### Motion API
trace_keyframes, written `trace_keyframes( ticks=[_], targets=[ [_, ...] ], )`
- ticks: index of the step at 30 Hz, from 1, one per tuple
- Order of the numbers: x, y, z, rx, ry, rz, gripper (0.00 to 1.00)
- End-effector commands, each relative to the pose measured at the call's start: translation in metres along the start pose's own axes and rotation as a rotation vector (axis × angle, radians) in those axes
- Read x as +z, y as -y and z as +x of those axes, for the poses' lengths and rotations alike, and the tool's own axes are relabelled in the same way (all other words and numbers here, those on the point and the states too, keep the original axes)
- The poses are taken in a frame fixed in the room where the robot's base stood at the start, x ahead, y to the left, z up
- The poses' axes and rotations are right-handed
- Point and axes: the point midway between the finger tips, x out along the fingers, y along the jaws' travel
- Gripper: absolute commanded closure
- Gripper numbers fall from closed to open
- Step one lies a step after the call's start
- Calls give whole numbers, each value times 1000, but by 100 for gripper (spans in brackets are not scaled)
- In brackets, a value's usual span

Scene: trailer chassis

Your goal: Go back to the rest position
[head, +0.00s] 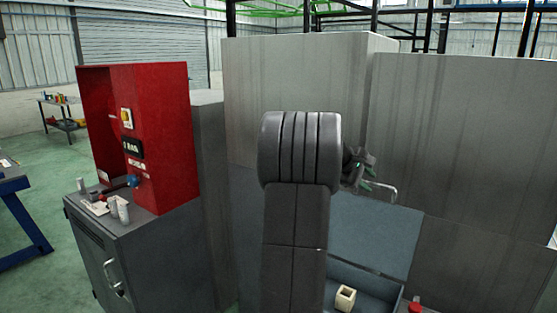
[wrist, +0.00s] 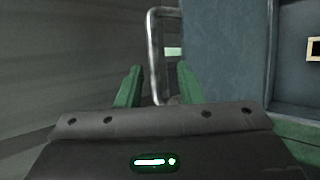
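My gripper (head: 368,173) is partly hidden behind my arm in the head view, in front of the grey panels. In the wrist view my gripper (wrist: 158,85) has its two green fingers spread apart. A bent metal handle (wrist: 153,45) stands between and beyond the fingers. I cannot tell whether they touch it. The handle (head: 385,190) also shows just right of my gripper in the head view, at the top of a blue-grey panel (head: 375,240). No object is clamped between the fingers.
A grey cabinet (head: 140,255) with a red control box (head: 150,140) stands left. Tall grey panels (head: 465,140) stand behind.

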Motion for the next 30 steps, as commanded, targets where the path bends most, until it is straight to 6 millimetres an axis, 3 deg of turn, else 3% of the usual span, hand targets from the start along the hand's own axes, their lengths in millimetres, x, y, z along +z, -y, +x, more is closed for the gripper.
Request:
trace_keyframes(
  ticks=[6, 30],
  targets=[
    [1, 0, 43, -4, 2, -1, 66],
    [1, 15, 23, 49, -2, 23, 66]
  ],
)
